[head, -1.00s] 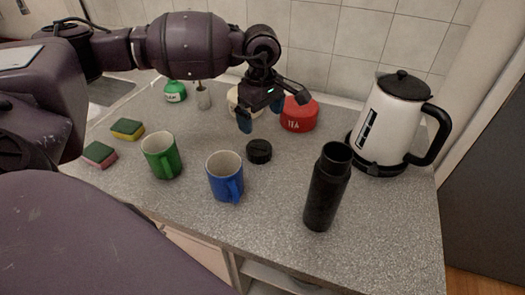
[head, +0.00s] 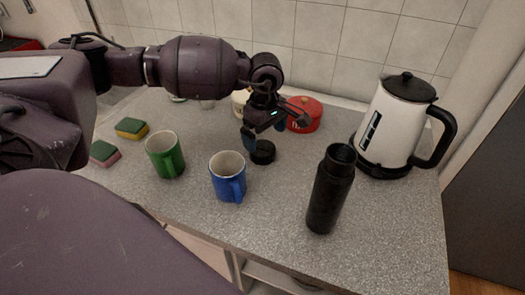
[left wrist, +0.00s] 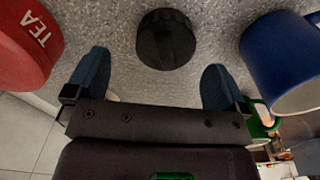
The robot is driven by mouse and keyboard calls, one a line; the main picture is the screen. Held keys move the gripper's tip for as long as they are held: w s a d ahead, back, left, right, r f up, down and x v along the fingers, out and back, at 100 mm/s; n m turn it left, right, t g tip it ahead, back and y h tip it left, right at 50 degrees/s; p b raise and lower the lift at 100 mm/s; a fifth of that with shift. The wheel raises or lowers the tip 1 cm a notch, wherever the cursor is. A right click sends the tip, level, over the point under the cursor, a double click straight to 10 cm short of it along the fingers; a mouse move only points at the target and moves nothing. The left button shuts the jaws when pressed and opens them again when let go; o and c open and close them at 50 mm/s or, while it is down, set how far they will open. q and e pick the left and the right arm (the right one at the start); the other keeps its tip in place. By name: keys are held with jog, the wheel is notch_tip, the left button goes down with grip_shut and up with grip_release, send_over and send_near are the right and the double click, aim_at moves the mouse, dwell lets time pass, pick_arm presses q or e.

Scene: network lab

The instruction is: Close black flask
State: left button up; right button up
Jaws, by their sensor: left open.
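The black flask (head: 329,192) stands upright and open on the grey counter, in front of the kettle. Its black lid (head: 264,152) lies on the counter behind the blue mug; it also shows in the left wrist view (left wrist: 166,39). My left gripper (head: 268,138) is open and empty, low over the counter at the lid. In the left wrist view its blue fingertips (left wrist: 152,85) are spread wide, with the lid ahead of and between them, not gripped. My right gripper is not in view.
A blue mug (head: 228,178) stands close to the lid, with a green mug (head: 164,155) further left. A red tea tin (head: 306,115) is behind the gripper. A white kettle (head: 396,125) stands at the right. Two sponges (head: 131,128) lie at the left.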

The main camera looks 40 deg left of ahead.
aim_at(262, 148)
pick_arm(q)
jog(key=shift+s+a+f, duration=0.1)
jog(key=shift+s+f, duration=0.05)
jog(key=shift+f, duration=1.15)
jog(key=shift+s+a+f, duration=0.1)
jog(key=shift+s+f, duration=0.05)
jog(key=shift+f, duration=1.15)
jog(key=shift+c, duration=0.3)
jog(key=c, duration=0.9)
jog(key=shift+r, duration=0.1)
notch_tip(262, 148, up, 20)
jog(key=shift+p, duration=0.35)
